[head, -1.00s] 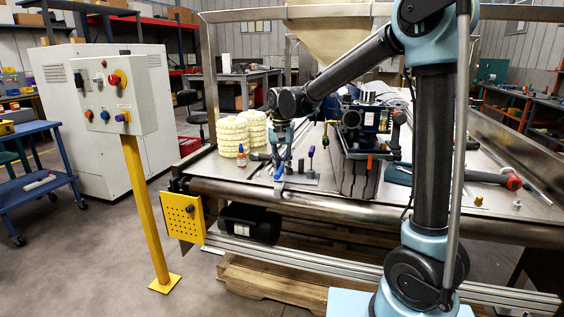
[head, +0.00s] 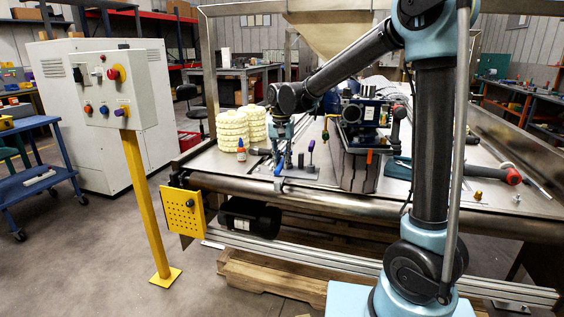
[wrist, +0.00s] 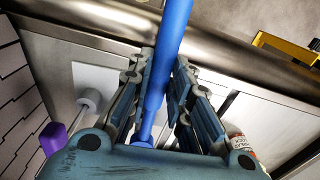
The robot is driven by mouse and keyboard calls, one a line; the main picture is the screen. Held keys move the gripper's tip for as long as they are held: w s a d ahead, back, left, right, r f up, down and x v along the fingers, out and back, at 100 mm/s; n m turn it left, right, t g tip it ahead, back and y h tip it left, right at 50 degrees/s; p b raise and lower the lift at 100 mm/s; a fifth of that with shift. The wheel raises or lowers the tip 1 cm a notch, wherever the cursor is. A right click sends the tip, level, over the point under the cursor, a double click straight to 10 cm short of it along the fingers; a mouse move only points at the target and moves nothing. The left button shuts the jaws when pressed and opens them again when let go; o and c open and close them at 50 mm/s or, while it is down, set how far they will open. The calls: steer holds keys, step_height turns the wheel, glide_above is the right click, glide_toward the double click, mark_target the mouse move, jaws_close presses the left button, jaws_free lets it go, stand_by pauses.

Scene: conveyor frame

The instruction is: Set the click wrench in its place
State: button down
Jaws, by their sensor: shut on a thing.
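My gripper (head: 279,152) is low over the near left part of the conveyor table. In the wrist view my gripper (wrist: 165,82) is shut around a long blue rod (wrist: 172,38), which I take to be the click wrench. The rod runs between the fingers, from the top edge down towards the palm. Its ends are cut off or hidden. In the head view the tool is small and partly hidden by the gripper. A grey plate (head: 301,173) with upright tools lies beside the gripper. I cannot tell whether the wrench touches it.
A purple-topped tool (head: 311,146) stands just right of the gripper. A small bottle (head: 241,150) and cream stacked discs (head: 232,131) are to the left. A dark machine block (head: 362,125) stands to the right. A red-ended tool (head: 512,177) lies at far right.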

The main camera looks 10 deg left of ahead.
steer(key=shift+f, duration=1.4)
steer(key=c, duration=1.4)
jaws_free()
step_height(320, 180, up, 12)
steer(key=shift+f, duration=0.1)
